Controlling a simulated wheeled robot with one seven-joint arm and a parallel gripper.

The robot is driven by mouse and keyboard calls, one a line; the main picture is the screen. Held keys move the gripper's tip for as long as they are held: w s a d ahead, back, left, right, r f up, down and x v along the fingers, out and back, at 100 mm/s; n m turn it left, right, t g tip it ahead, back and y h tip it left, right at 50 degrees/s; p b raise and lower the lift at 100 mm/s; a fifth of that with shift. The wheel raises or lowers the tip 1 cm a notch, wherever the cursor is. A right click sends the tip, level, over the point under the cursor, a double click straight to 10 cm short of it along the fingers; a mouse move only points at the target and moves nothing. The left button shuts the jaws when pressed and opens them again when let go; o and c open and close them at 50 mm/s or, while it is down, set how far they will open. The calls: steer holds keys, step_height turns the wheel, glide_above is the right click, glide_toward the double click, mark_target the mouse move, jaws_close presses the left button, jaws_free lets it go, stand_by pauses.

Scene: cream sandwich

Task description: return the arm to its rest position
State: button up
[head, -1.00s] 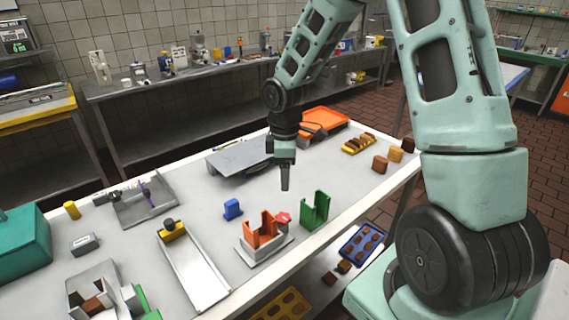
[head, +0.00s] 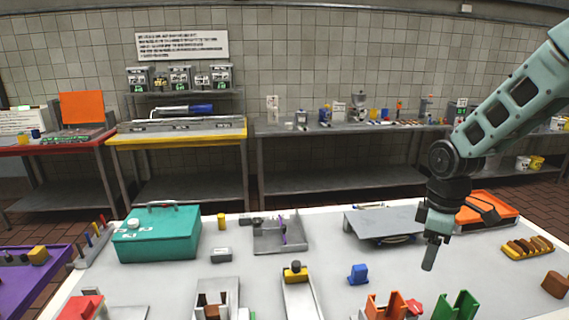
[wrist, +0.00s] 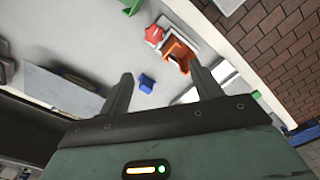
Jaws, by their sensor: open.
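My gripper (head: 430,258) hangs over the right part of the white table (head: 330,268), fingers pointing down. In the wrist view its two fingers (wrist: 160,88) stand wide apart with nothing between them but the view of the table below. My arm reaches in from the upper right, bent at the elbow joint. A blue block (head: 358,274) lies on the table to the left of the gripper; it also shows in the wrist view (wrist: 146,84). The orange holder (head: 388,308) and the green holder (head: 457,306) stand nearer the front edge.
A grey raised plate (head: 380,222) and an orange tray (head: 490,207) lie behind the gripper. A teal box (head: 156,236) stands at the left. Brown and yellow pieces (head: 527,247) sit at the right. The air above the table's left half is clear.

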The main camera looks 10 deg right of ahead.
steer(key=s+a+r+b, duration=0.15)
steer(key=s+a, duration=0.55)
steer(key=a, duration=0.7)
steer(key=s+a+m+b, duration=0.1)
steer(key=s+a, duration=0.3)
steer(key=s, duration=0.4)
steer(key=s+a+m+b, duration=0.1)
steer(key=s+a, duration=0.3)
steer(key=s, duration=0.4)
steer(key=shift+s+a+m+y, duration=0.15)
steer(key=shift+a+m+y, duration=0.15)
steer(key=shift+a, duration=0.05)
